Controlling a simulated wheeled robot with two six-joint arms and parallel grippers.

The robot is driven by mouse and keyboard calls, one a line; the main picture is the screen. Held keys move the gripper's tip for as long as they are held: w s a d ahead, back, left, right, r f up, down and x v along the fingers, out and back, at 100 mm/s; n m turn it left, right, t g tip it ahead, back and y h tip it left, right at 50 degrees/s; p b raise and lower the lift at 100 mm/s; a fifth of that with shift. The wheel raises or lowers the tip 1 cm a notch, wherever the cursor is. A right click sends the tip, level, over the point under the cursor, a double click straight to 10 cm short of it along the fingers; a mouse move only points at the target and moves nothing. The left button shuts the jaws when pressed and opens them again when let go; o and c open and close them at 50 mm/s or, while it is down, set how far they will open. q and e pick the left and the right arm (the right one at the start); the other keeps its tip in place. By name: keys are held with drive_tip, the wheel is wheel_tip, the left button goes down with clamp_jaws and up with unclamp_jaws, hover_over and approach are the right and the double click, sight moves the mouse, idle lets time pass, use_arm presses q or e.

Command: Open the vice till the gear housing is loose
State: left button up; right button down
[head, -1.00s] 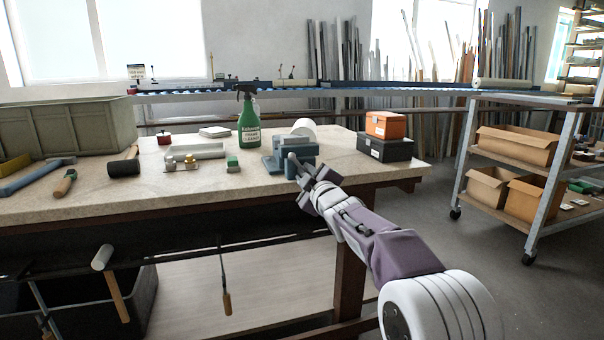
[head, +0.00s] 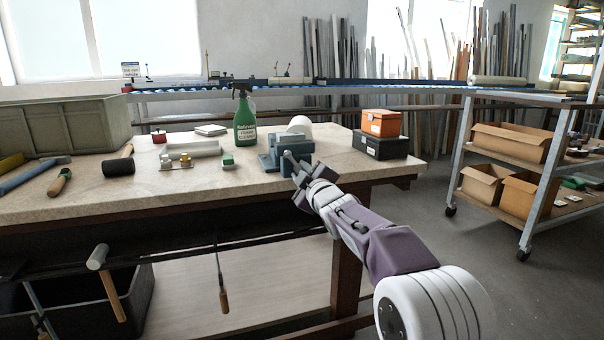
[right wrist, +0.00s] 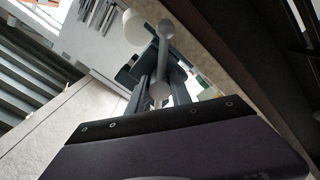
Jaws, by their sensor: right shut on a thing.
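The blue-grey vice (head: 272,161) stands near the right front part of the workbench. Its handle, a grey bar with rounded ends (right wrist: 167,30), shows in the right wrist view, running between my fingers. My right gripper (head: 299,171) is at the front of the vice and shut on this handle. The gear housing cannot be told apart surely from the vice jaws, so its hold is unclear. My left gripper is not in view.
A green spray bottle (head: 245,122) stands behind and left of the vice. An orange box (head: 381,122) on a black case (head: 381,146) is to its right. A mallet (head: 118,164) lies left on the workbench (head: 220,184).

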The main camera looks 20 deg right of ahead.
drive_tip(key=shift+r, duration=0.1)
drive_tip(key=c, duration=1.2)
unclamp_jaws()
drive_tip(key=shift+o, duration=0.2)
drive_tip(key=s, duration=0.9)
drive_tip(key=shift+d+p, duration=0.15)
drive_tip(key=shift+p, duration=0.25)
